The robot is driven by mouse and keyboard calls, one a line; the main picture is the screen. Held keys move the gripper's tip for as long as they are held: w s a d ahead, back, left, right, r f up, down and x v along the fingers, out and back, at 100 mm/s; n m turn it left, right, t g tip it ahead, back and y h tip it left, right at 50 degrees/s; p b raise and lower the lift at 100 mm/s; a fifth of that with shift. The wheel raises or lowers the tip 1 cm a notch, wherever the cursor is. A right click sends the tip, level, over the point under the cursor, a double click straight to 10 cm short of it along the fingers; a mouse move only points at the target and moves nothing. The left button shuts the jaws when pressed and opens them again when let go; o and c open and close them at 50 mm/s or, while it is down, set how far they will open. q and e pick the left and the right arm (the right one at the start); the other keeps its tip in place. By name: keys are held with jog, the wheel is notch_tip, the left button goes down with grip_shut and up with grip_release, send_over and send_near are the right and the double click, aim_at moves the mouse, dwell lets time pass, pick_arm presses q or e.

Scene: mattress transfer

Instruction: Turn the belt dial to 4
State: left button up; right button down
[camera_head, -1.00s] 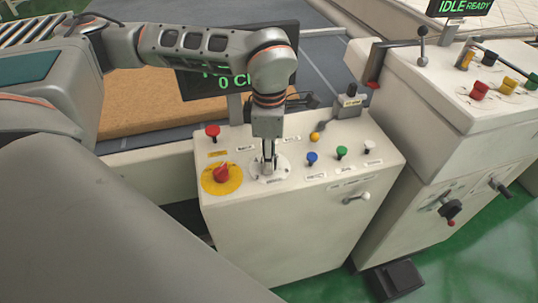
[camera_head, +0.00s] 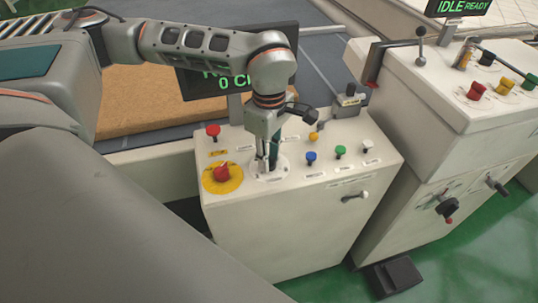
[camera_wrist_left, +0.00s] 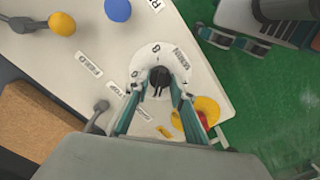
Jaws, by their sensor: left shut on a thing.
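The belt dial is a dark knob (camera_wrist_left: 159,77) on a round white plate (camera_head: 281,174) with numbers around it, on top of the near console. In the left wrist view the plate (camera_wrist_left: 144,62) shows the knob at its middle. My left gripper (camera_head: 267,163) points down onto the dial. Its two fingers (camera_wrist_left: 158,90) are shut on the knob, one on each side. In the head view the fingers hide most of the knob. I cannot read which number the dial points to. My right gripper is not in view.
A display (camera_head: 238,82) is behind my arm. Another console (camera_head: 425,115) stands right.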

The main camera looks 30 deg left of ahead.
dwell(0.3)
pick_arm(q)
jog(key=o, duration=1.1)
notch_tip(320, 180, up, 12)
dwell(0.3)
